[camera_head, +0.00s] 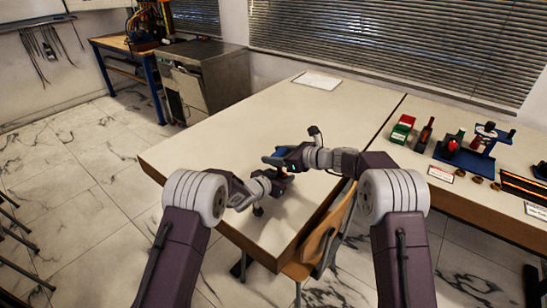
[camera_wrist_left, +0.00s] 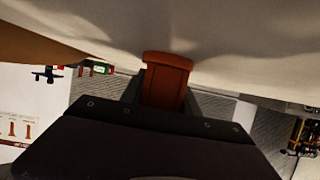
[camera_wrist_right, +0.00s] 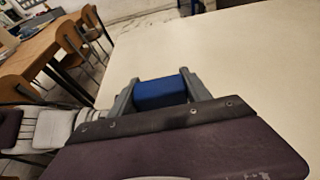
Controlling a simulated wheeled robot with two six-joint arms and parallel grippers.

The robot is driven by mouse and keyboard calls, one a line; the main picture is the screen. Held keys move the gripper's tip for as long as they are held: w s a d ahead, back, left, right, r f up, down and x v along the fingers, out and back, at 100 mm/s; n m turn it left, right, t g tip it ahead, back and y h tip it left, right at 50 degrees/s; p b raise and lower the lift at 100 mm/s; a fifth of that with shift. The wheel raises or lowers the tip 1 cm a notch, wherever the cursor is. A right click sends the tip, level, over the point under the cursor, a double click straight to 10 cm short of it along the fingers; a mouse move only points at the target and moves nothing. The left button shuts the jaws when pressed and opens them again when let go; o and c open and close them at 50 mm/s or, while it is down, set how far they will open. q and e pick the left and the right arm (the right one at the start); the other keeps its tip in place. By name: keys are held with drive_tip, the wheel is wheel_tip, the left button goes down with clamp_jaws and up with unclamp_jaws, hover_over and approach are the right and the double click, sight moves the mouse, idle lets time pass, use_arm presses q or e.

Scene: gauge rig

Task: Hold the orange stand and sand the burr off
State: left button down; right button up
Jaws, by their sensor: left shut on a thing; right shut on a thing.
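The orange stand (camera_wrist_left: 167,82) is between the fingers of my left gripper (camera_wrist_left: 165,88) in the left wrist view, and that gripper is shut on it. In the head view my left gripper (camera_head: 281,180) is low over the table, and the stand is mostly hidden there. My right gripper (camera_wrist_right: 158,95) is shut on a blue block (camera_wrist_right: 160,92). In the head view the blue block (camera_head: 283,151) is just above and beyond my left gripper, close to it. I cannot tell whether block and stand touch. I cannot make out the burr.
The pale table (camera_head: 215,140) is mostly clear, with a white sheet (camera_head: 316,79) at the back. A wooden chair (camera_head: 322,240) stands at its near right edge. The side table at right holds red and green boxes (camera_head: 402,128), a blue stand (camera_head: 470,157) and small parts.

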use_arm(q)
drive_tip(key=shift+w+r, duration=0.1)
drive_tip(key=shift+r, duration=0.15)
use_arm(e)
drive_tip(key=shift+w+d+f, duration=0.3)
drive_tip(key=shift+d, duration=0.05)
drive_tip(key=shift+s+a, duration=0.5)
drive_tip(key=shift+s, duration=0.2)
drive_tip(key=shift+s+a, duration=0.5)
drive_tip(key=shift+s, duration=0.2)
use_arm(q)
drive_tip(key=shift+d, duration=0.1)
use_arm(e)
drive_tip(key=shift+w+d, duration=0.45)
drive_tip(key=shift+w, duration=0.2)
use_arm(q)
drive_tip(key=shift+f, duration=0.2)
use_arm(e)
drive_tip(key=shift+w+d+r, duration=0.3)
drive_tip(key=shift+w+r, duration=0.15)
drive_tip(key=shift+r, duration=0.45)
drive_tip(key=shift+w+d+r, duration=0.35)
drive_tip(key=shift+w+r, duration=0.1)
drive_tip(key=shift+r, duration=0.45)
drive_tip(key=shift+w+d+r, duration=0.3)
drive_tip(key=shift+w+r, duration=0.15)
drive_tip(key=shift+r, duration=0.45)
